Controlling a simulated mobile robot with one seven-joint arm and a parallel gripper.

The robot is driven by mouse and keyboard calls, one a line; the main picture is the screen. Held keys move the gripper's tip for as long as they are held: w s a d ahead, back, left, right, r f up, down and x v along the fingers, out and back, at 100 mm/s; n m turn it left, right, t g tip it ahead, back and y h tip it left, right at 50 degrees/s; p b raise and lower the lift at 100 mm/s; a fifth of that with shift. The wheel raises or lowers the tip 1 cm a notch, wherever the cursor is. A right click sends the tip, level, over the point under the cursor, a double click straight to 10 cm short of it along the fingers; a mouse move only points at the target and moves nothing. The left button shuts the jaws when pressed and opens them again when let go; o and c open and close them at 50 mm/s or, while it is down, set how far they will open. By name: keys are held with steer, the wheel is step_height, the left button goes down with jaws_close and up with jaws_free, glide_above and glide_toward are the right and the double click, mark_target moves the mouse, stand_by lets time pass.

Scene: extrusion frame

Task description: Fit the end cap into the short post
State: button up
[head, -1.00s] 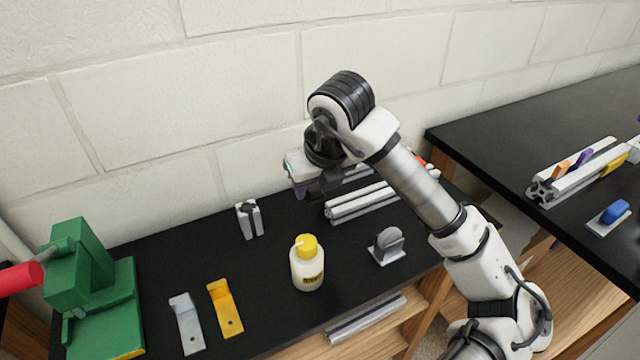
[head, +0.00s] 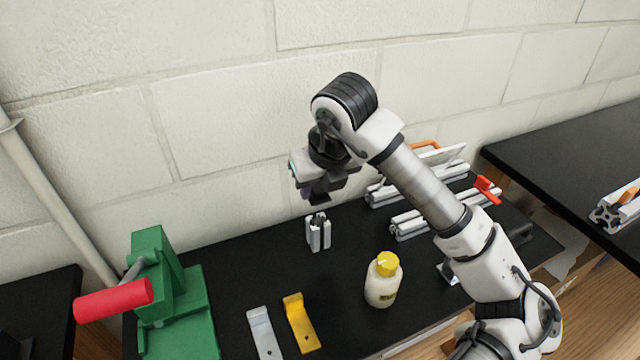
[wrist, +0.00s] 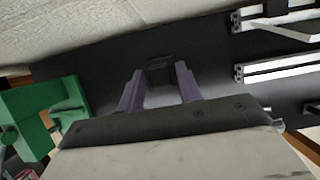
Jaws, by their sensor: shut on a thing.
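The short post (head: 318,234) is a silver slotted extrusion standing upright on the black bench in the head view. My gripper (head: 317,197) is above it, pointing down, with a small gap visible between fingertips and post top. In the wrist view my gripper (wrist: 160,80) has its two purplish fingers on either side of a small black square piece, the end cap (wrist: 160,70), at the fingertips. The cap is hard to make out in the head view against the dark fingers. I cannot make out the post in the wrist view.
A green press with a red handle (head: 115,300) stands left. A yellow-capped bottle (head: 382,282), a yellow bracket (head: 300,322) and a grey bracket (head: 263,335) are in front. Long extrusions (head: 430,222) lie right of the post. The wall (head: 220,120) is close behind.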

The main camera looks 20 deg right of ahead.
mark_target(321, 199)
steer(key=shift+f+b, duration=0.15)
steer(key=shift+b, duration=0.5)
step_height(321, 199, down, 4)
steer(key=b, duration=0.4)
steer(key=shift+r, duration=0.2)
steer(key=shift+f+b, duration=0.4)
steer(key=shift+b, duration=0.15)
steer(key=shift+b, duration=0.35)
steer(key=shift+f+b, duration=0.85)
steer(key=shift+b, duration=0.3)
steer(key=o, duration=1)
steer(key=shift+o, duration=0.2)
steer(key=shift+r, duration=0.1)
steer(key=v, duration=1.3)
steer(key=shift+s+r+b, duration=0.2)
steer(key=shift+r+b, duration=0.1)
steer(key=shift+b, duration=0.05)
